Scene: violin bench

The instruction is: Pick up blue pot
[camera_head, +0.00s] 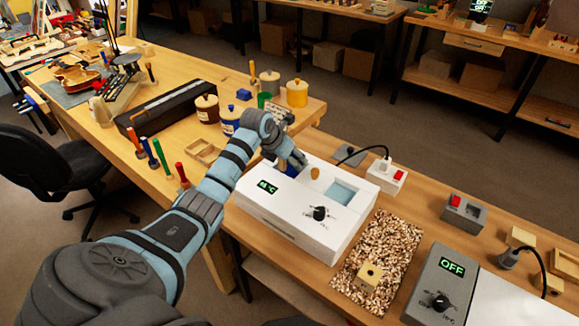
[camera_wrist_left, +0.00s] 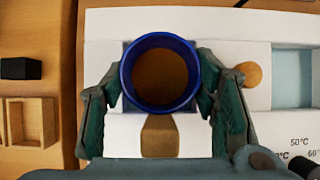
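The blue pot (camera_wrist_left: 127,88) sits in line with a well of the white warmer, with a brown inside, as seen from above in the left wrist view. In the head view only a dark blue bit of it (camera_head: 283,168) shows beside my gripper. My left gripper (camera_head: 299,160) is over the warmer. In the wrist view its two fingers (camera_wrist_left: 160,92) stand on either side of the pot, very close to its wall. I cannot tell whether they press on it. The pot's lower part is hidden. My right gripper is not in view.
The white warmer (camera_head: 290,213) has a second, light blue well (camera_head: 342,192) and a round wooden knob (camera_head: 315,173). Lidded jars (camera_head: 207,108) and upright tools (camera_head: 161,158) stand on the left bench. A speckled mat (camera_head: 391,250) lies right of the warmer.

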